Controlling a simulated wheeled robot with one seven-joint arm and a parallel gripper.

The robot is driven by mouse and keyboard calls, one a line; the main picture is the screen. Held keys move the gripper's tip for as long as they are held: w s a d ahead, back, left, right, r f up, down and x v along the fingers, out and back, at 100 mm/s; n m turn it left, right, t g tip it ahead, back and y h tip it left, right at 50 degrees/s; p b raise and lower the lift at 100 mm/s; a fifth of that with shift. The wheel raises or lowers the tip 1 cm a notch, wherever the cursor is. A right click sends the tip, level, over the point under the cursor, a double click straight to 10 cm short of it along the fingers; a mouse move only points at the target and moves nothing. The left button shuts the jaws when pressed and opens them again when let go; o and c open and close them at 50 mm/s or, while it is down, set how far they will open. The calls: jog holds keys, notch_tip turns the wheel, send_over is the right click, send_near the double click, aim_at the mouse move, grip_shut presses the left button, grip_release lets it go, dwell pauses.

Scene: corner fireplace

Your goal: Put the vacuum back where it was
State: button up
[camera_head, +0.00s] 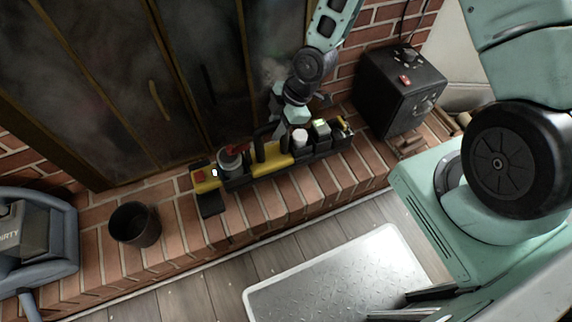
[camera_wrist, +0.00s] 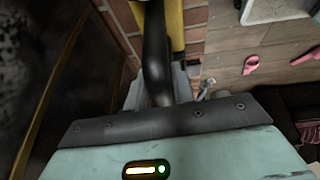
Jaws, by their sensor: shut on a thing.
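A long yellow-and-black unit (camera_head: 271,166) stands on the brick hearth along the fireplace doors. I cannot tell whether it is the vacuum. My gripper (camera_head: 279,117) is over its middle, at a black upright handle (camera_head: 259,147). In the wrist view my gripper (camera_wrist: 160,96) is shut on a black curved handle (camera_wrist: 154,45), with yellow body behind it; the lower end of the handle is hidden. A grey-blue machine (camera_head: 66,232) with a clear tank marked "DIRTY" is cut off at the left edge; it also looks like a floor cleaner.
A dark empty cup or bin (camera_head: 135,226) stands on the hearth at left. A black box with knobs (camera_head: 400,88) is at right. A red-topped grey canister (camera_head: 231,161) and a white cylinder (camera_head: 300,138) sit at the unit. A metal-textured mat (camera_head: 335,275) lies on the wooden floor.

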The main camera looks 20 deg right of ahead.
jog(key=shift+f+b, duration=1.35)
jog(key=shift+f, duration=3.6)
jog(key=o, duration=0.9)
jog(key=p+v, duration=0.3)
jog(key=v, duration=0.9)
notch_tip(320, 180, up, 16)
jog(key=m+h, duration=0.4)
jog(key=m, duration=0.1)
send_over(278, 154)
jog(key=s, duration=0.7)
jog(key=s+a+r+m, duration=0.1)
jog(key=s+r, duration=0.2)
jog(key=s, duration=0.1)
jog(key=s+a+r+m, duration=0.1)
jog(key=s+r+m, duration=0.1)
jog(key=s, duration=0.3)
jog(key=s+a+r+m+g, duration=0.1)
jog(key=s+r+m, duration=0.1)
jog(key=s+r, duration=0.2)
jog(key=shift+s+r, duration=0.35)
jog(key=shift+r, duration=0.05)
